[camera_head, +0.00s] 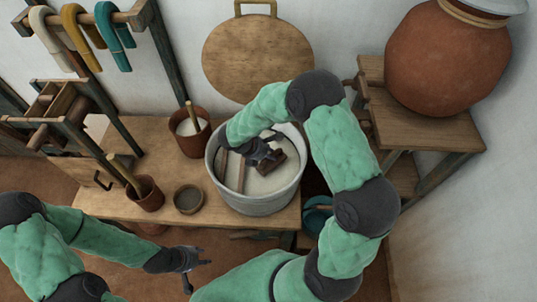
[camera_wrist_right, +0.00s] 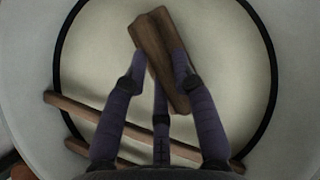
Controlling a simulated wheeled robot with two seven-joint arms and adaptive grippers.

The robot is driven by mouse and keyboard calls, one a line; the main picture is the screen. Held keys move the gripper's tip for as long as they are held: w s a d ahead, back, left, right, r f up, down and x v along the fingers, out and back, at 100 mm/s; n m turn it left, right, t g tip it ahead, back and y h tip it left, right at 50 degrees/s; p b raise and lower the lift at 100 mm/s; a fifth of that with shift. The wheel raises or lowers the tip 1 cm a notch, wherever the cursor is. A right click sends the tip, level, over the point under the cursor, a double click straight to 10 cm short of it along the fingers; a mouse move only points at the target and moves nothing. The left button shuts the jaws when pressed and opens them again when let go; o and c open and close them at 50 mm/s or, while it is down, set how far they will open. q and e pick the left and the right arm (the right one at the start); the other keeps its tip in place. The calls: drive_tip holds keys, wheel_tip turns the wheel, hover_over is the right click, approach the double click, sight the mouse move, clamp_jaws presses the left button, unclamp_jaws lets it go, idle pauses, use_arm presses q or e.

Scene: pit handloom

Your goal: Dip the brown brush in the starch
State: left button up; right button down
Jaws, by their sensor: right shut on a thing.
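The brown brush (camera_head: 277,161) is a dark wooden block in my right gripper (camera_head: 266,150), inside the mouth of the grey round pot (camera_head: 256,203). The pale starch (camera_head: 268,184) fills the pot below. In the right wrist view the brush (camera_wrist_right: 152,45) sits between the purple fingers of the right gripper (camera_wrist_right: 160,68), which is shut on it. The starch (camera_wrist_right: 230,70) lies behind it; I cannot tell whether the brush touches it. My left gripper (camera_head: 194,270) is empty, its fingers apart, in front of the bench.
Wooden sticks (camera_wrist_right: 82,108) lie across the pot's left part. Left of the pot on the bench (camera_head: 160,160) stand a brown pot with a stick (camera_head: 193,146), a small bowl (camera_head: 188,199) and a brown cup (camera_head: 146,195). A clay jar (camera_head: 447,60) stands at right.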

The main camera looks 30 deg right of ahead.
wheel_tip(320, 180, up, 14)
drive_tip(key=p, duration=1.1)
drive_tip(key=shift+r, duration=0.2)
